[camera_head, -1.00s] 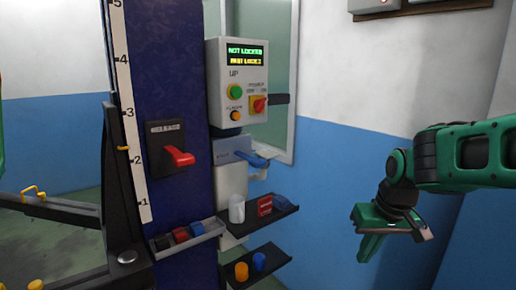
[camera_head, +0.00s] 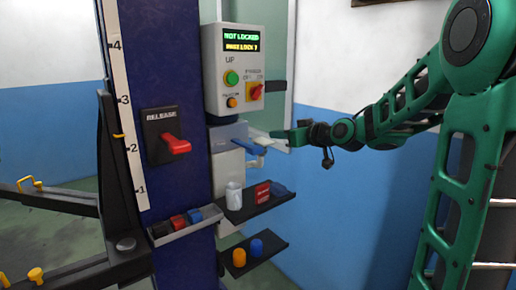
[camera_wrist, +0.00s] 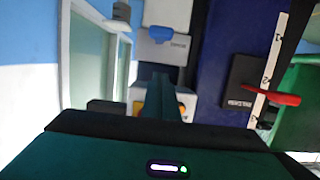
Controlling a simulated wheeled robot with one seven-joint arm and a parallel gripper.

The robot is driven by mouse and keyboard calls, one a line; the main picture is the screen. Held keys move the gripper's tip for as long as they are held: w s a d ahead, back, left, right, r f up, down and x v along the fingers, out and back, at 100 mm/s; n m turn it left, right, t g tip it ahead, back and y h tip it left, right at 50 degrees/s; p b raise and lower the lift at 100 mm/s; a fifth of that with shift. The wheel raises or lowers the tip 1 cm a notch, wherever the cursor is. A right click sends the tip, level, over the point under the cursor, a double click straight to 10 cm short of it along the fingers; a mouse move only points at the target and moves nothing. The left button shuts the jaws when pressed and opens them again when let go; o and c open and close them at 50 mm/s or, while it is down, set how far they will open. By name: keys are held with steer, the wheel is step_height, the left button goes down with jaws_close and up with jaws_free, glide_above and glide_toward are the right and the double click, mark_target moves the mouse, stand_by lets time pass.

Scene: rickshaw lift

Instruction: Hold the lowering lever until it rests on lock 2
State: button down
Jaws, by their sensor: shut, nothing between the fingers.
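A blue lever (camera_head: 250,147) sticks out to the right from a pale grey box (camera_head: 228,131) below the control panel; its label is unreadable. In the wrist view the blue part (camera_wrist: 160,32) shows at the top, on the grey box. My gripper (camera_head: 278,135) is shut and empty, pointing left, just right of the lever and slightly above it. Its teal fingers (camera_wrist: 163,95) are together in the wrist view. I cannot tell whether they touch the lever. A vertical scale (camera_head: 130,125) has a yellow pointer (camera_head: 118,136) a little above mark 2.
The control panel (camera_head: 231,100) reads NOT LOCKED above a line about a lock. A red RELEASE lever (camera_head: 175,145) is on the blue column (camera_head: 165,80). Small shelves (camera_head: 257,208) with cans and boxes stand below the grey box. A lift arm (camera_head: 60,202) extends left.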

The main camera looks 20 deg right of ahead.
stand_by(0.3)
steer(key=w+a+f, duration=0.3)
steer(key=w+f, duration=0.3)
steer(key=w, duration=0.3)
steer(key=shift+f, duration=0.25)
steer(key=shift+f, duration=0.1)
